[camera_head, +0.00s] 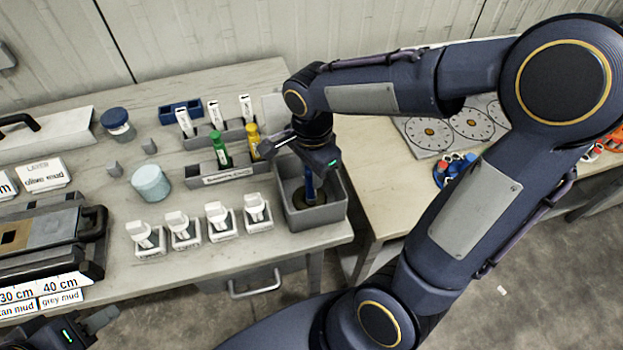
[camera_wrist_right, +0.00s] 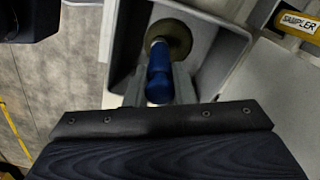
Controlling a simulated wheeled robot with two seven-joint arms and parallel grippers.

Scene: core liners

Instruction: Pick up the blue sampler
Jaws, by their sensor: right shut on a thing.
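The blue sampler (camera_head: 309,185) stands in the grey bin (camera_head: 338,210) at the right end of the bench, its lower end over a round olive-brown patch. My right gripper (camera_head: 311,172) reaches down over the bin and is shut on the sampler's upper part. In the right wrist view the blue sampler (camera_wrist_right: 160,78) sits between my two fingers, inside the bin walls (camera_wrist_right: 220,75). My left gripper (camera_head: 96,324) is at the lower left corner, partly cut off, and I cannot tell its opening.
A rack (camera_head: 225,176) left of the bin holds a green sampler (camera_head: 219,150) and a yellow sampler (camera_head: 252,138). Several white-capped jars (camera_head: 182,231) stand in front of it.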

